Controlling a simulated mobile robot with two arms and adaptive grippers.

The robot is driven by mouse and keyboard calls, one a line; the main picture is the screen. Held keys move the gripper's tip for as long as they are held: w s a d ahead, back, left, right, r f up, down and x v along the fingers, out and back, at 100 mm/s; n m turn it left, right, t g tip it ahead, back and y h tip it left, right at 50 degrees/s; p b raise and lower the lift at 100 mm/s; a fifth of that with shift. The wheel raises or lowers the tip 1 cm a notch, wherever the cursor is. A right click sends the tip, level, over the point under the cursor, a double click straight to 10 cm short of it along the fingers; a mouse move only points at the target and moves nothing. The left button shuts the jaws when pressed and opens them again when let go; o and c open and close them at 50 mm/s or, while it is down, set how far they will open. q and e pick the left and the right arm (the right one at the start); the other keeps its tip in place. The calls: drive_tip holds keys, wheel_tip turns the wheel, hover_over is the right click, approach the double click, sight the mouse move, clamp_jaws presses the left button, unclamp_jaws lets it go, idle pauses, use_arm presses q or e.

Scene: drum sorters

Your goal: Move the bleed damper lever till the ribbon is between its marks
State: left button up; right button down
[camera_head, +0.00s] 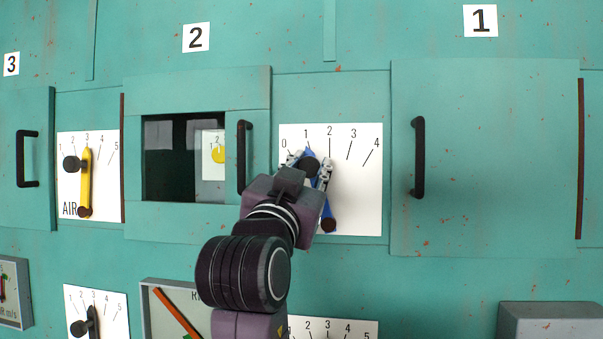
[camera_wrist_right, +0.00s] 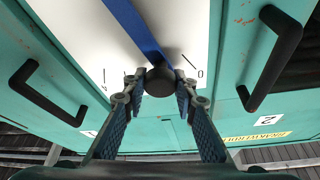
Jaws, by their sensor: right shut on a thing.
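A blue lever (camera_head: 326,207) with a black knob (camera_head: 308,166) is on a white scale plate (camera_head: 360,200) marked 0 to 4. It tilts left from its low pivot, with the knob near mark 1. My right gripper (camera_head: 308,170) is shut on the knob. The wrist view shows the knob (camera_wrist_right: 160,80) between both fingers and the blue arm (camera_wrist_right: 138,28) running up from it. I cannot tell which part is the ribbon. A grey gauge (camera_head: 149,300) at the bottom holds a slanted orange-red bar (camera_head: 178,315), partly hidden by my arm. My left gripper is not in view.
A door with a dark window (camera_head: 165,160) and black handle (camera_head: 244,158) is left of the scale plate. A large door with a handle (camera_head: 418,158) is on the right. A yellow lever (camera_head: 86,175) is at left, a black lever (camera_head: 92,320) below. A grey box (camera_head: 550,318) juts out bottom right.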

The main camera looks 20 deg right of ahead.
drive_tip(key=shift+d+f, duration=0.15)
drive_tip(key=shift+f, duration=0.1)
drive_tip(key=c, duration=1.6)
unclamp_jaws()
drive_tip(key=shift+o, duration=0.3)
drive_tip(key=shift+d+r, duration=0.1)
drive_tip(key=shift+r, duration=0.15)
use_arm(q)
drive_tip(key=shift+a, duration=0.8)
use_arm(e)
wheel_tip(320, 180, up, 10)
drive_tip(key=shift+f, duration=0.2)
